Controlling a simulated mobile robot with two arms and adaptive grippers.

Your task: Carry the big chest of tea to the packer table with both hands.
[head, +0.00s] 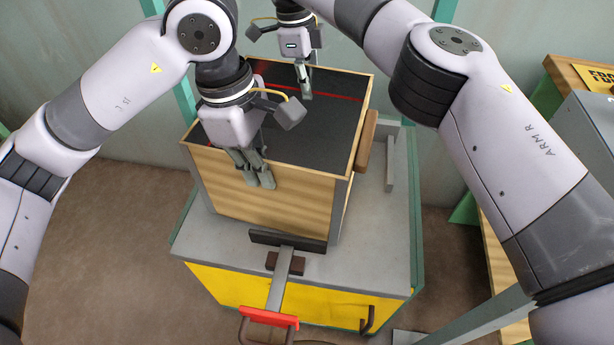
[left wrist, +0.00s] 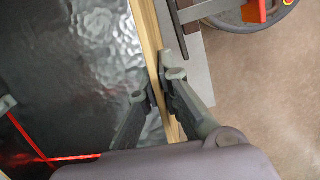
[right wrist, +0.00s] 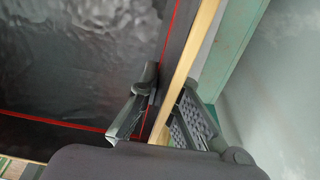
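The big tea chest (head: 262,200) is a pale wooden box with a dark, foil-like top crossed by red lines. It stands upright on a grey-topped stand (head: 376,262). My left gripper (head: 255,178) is at the chest's near rim. In the left wrist view its fingers close on the thin wooden rim (left wrist: 146,32), one on each side. My right gripper (head: 305,90) is at the far rim. In the right wrist view its fingers straddle the rim (right wrist: 205,30), with a gap at the inner finger. The packer table cannot be identified with certainty.
A clamp-like bar (head: 280,285) with a red handle (head: 270,317) sits before the chest on the stand's front. A brown block (head: 366,142) is on the chest's right side. Wooden furniture and a grey box (head: 590,125) stand at right. Brown floor (head: 100,250) is open at left.

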